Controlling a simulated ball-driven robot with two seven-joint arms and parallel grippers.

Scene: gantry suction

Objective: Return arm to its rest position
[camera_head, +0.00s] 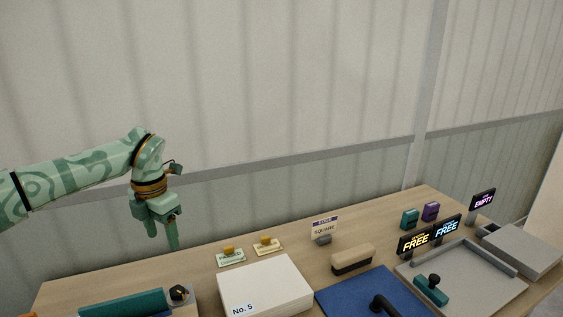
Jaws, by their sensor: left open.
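My left arm reaches in from the left, with a pale green patterned link and dark and golden bands at the wrist. My left gripper (162,235) points down above the back left part of the wooden table (120,273). Its two fingers are apart and nothing is between them. It looks clear of the things on the table. My right gripper is not in this view.
Below the left gripper are a teal block (125,303) and a black knob (179,293). A white box (265,285) marked No. 5, a blue mat (350,292) and a grey tray (490,290) stand rightward. Small signs (415,242) line the back. A wall (280,90) rises behind.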

